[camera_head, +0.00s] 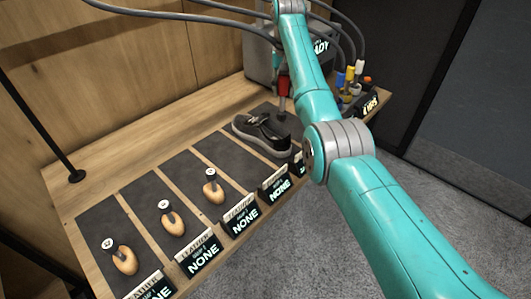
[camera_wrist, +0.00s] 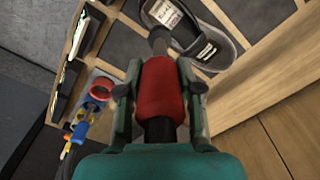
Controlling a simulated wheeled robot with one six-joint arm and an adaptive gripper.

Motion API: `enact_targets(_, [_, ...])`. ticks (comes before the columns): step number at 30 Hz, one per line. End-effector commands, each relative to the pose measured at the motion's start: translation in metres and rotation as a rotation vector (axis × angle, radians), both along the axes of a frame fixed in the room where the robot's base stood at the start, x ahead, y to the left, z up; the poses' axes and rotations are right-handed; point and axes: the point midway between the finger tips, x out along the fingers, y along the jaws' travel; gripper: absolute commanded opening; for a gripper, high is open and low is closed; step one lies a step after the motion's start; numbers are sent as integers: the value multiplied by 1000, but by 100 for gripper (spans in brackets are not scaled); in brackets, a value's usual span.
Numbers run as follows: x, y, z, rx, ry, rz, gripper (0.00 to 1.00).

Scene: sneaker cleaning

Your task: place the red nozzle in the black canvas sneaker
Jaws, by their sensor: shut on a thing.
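My gripper (camera_wrist: 160,85) is shut on the red nozzle (camera_wrist: 162,98), one finger on each side of it. In the head view the red nozzle (camera_head: 284,86) hangs with its grey tip pointing down, just behind and to the right of the black canvas sneaker. The black canvas sneaker (camera_head: 258,134) lies on a dark mat, with a pale label inside. In the wrist view the sneaker (camera_wrist: 222,52) is beyond the nozzle's tip, and the tip overlaps its edge. I cannot tell whether they touch. My arm hides part of the bench in the head view.
Other dark mats (camera_head: 143,190) on the wooden bench (camera_head: 75,205) hold wooden shoe forms (camera_head: 172,222), with NONE signs (camera_head: 203,255) along the front edge. A holder with coloured nozzles (camera_head: 350,75) stands at the right end. A grey machine (camera_head: 260,65) stands behind.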

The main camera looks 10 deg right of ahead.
Motion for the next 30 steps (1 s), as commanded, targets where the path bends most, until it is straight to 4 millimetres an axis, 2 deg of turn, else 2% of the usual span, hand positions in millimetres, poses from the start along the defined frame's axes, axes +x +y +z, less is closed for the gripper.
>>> enact_targets(5, [-1,2,-5,0,1,75,0])
enact_targets(13, [-12,4,-48,0,1,82,0])
enact_targets(22, [-16,6,-70,0,1,81,0])
enact_targets(27, [-18,7,-93,0,1,81,0])
enact_targets(30, [-18,7,-99,0,-1,80,0])
